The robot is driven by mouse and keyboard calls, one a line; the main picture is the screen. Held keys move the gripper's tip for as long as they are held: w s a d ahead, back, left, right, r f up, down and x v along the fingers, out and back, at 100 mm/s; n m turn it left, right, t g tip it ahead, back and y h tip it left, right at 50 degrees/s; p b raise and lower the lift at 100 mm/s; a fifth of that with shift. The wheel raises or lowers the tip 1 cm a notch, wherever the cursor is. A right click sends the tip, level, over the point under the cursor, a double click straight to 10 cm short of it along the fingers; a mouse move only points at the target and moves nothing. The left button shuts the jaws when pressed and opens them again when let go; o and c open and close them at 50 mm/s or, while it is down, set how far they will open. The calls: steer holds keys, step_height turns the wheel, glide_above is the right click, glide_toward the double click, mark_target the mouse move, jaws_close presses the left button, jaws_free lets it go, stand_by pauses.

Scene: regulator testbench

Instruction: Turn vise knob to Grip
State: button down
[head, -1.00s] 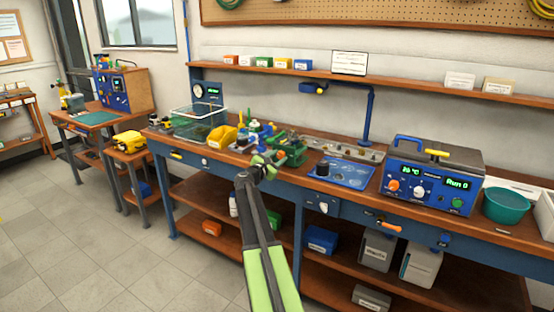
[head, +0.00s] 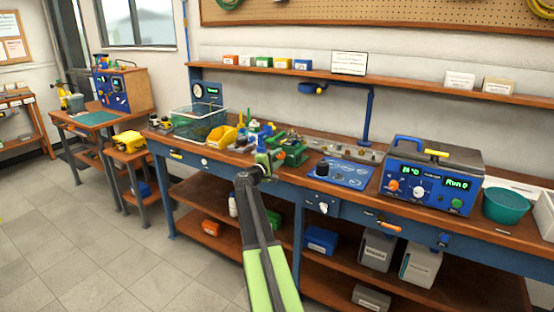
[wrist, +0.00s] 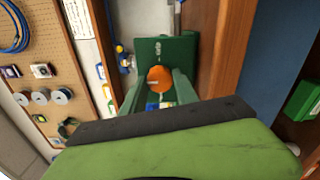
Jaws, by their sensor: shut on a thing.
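The green vise (head: 291,150) stands on the workbench near its front edge, left of the blue mat. In the wrist view the vise body (wrist: 150,48) shows its green face with small pale lettering above an orange round knob (wrist: 159,79). The knob has a pale pointer mark on its left side. My gripper (head: 266,160) is at the front of the vise; in the wrist view its green fingers (wrist: 158,92) lie on both sides of the knob and are closed on it. The lettering is too small to read.
A yellow bin (head: 222,138) and a clear tub stand left of the vise. A blue mat (head: 345,172) with a black knob-like piece lies to its right. Farther right are a blue bath unit (head: 430,180) and a teal bowl (head: 507,205). The floor in front is clear.

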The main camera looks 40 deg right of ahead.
steer(key=m, duration=0.4)
steer(key=shift+d+m, duration=0.1)
steer(key=shift+m, duration=0.2)
steer(key=m, duration=0.4)
steer(key=shift+m, duration=0.3)
steer(key=m, duration=0.4)
steer(key=shift+m, duration=2.3)
steer(key=c, duration=1)
jaws_free()
steer(key=shift+s, duration=0.1)
steer(key=shift+o, duration=0.3)
